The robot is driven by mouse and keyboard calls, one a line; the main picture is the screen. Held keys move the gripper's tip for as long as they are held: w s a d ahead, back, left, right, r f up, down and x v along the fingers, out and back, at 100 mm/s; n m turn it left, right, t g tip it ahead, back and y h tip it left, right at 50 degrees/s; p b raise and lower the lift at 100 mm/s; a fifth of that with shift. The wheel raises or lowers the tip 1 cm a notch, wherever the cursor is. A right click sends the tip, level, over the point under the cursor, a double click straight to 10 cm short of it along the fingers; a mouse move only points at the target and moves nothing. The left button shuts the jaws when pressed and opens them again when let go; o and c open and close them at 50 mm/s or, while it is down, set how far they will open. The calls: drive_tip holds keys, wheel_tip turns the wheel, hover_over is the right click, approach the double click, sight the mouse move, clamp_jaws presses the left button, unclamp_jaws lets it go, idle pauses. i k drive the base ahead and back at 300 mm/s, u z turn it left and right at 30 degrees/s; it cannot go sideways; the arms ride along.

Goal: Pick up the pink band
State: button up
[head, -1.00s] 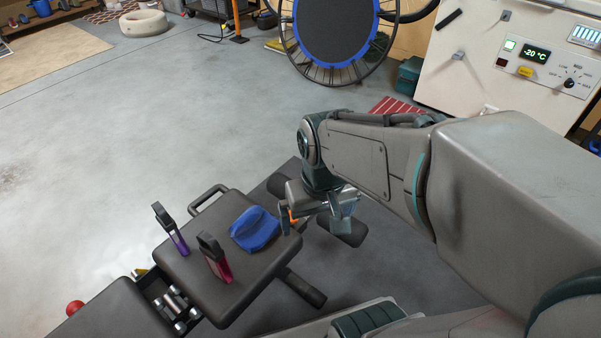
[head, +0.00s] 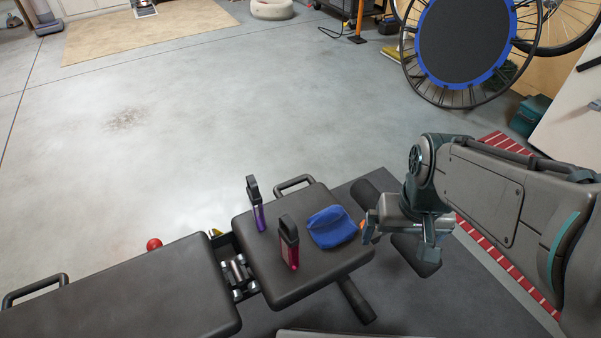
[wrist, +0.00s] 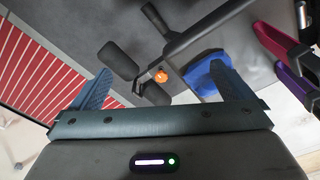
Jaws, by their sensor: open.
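The pink band (head: 290,250) stands upright on the bench seat with a black handle at its top. In the wrist view the pink band (wrist: 272,40) is near the right edge, outside the jaws. My gripper (head: 400,238) is open and empty, to the right of the bench seat and apart from the band. In the wrist view its two blue fingers are spread wide (wrist: 163,88), with nothing held between them.
A purple band (head: 259,217) with a black handle stands behind and left of the pink one. A blue cloth-like item (head: 332,226) lies on the seat (head: 300,285) between the pink band and my gripper. A longer bench pad (head: 120,300) is at left.

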sight(289, 239)
drive_tip(key=z, duration=1.3)
drive_tip(key=k, duration=1.7)
drive_tip(key=u, duration=0.7)
drive_tip(key=i, duration=1)
